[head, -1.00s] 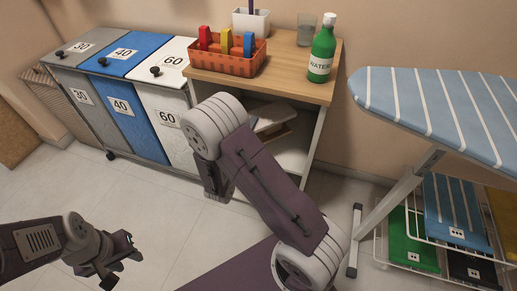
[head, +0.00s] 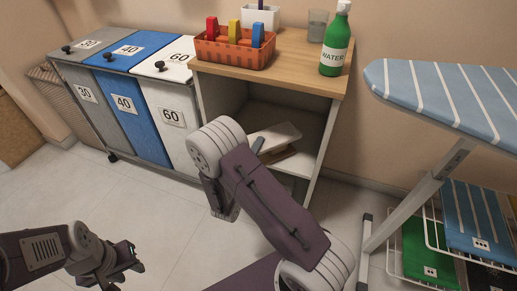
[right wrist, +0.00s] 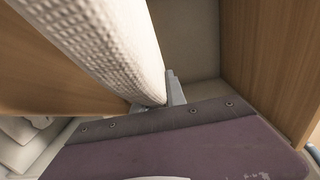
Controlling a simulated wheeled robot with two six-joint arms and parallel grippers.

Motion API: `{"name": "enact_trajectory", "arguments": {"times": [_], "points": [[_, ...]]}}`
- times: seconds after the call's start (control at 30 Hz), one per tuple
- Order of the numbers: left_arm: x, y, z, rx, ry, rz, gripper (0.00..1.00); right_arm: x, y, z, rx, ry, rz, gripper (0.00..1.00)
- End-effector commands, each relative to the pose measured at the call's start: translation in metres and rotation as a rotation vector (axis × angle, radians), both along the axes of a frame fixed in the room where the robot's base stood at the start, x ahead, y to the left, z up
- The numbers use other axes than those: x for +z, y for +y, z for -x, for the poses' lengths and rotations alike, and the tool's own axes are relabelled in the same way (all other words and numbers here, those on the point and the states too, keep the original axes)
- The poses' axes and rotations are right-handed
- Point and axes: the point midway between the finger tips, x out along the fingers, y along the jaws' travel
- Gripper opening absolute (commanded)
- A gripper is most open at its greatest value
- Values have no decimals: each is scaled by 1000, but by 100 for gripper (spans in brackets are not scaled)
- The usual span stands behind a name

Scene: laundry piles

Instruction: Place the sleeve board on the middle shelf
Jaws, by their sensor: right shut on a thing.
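The sleeve board (head: 275,137) shows in the head view as a pale padded board with a brown part below it, inside the shelf unit's open front, partly behind my right arm. In the right wrist view its pale, textured cover (right wrist: 125,45) runs up and left from the jaws. My right gripper (right wrist: 154,101) is shut on it; in the head view my arm hides these jaws. The middle shelf (head: 305,157) is a light board inside the wooden-topped unit (head: 300,70). I cannot tell whether the sleeve board touches it. My left gripper (head: 128,262) is empty, low over the floor.
Numbered laundry bins (head: 130,105) stand to the left. An ironing board (head: 430,90) with wire baskets below is on the right.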

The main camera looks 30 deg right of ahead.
Motion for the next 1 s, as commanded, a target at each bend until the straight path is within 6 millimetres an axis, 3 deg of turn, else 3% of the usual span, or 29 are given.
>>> {"name": "enact_trajectory", "arguments": {"times": [0.1,0.13,0.2,0.57,1.0], "points": [[0,0,0,0,0,0,36,-1,0,0,0,-1,2,0],[0,0,0,0,0,0,36,-3,0,0,0,1,1,19],[0,0,0,0,0,0,36,-2,0,0,0,0,0,38],[1,0,0,0,0,0,36,2,0,0,0,-1,1,38],[42,0,0,0,0,0,36,5,65,53,7,3,3,38]]}}
